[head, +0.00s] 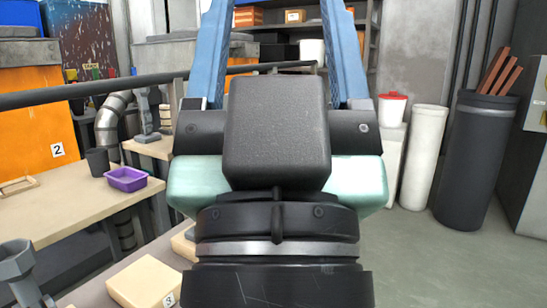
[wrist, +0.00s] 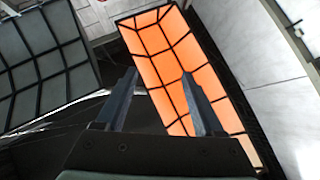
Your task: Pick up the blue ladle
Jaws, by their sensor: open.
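I cannot make out a blue ladle in either view. My gripper (head: 278,12) fills the middle of the head view, with its two long blue fingers rising toward the top edge, wide apart. In the wrist view my gripper (wrist: 160,73) also has its fingers apart, with nothing between them. Behind the fingers there is an orange gridded panel (wrist: 160,45). My wrist and gripper body hide the centre of the head view.
A bench at left holds a purple tray (head: 127,179) and a dark cup (head: 97,161). A tan block marked 3 (head: 145,281) lies lower left. A dark bin with sticks (head: 475,160) and a white cylinder (head: 424,158) stand right. Floor at lower right is clear.

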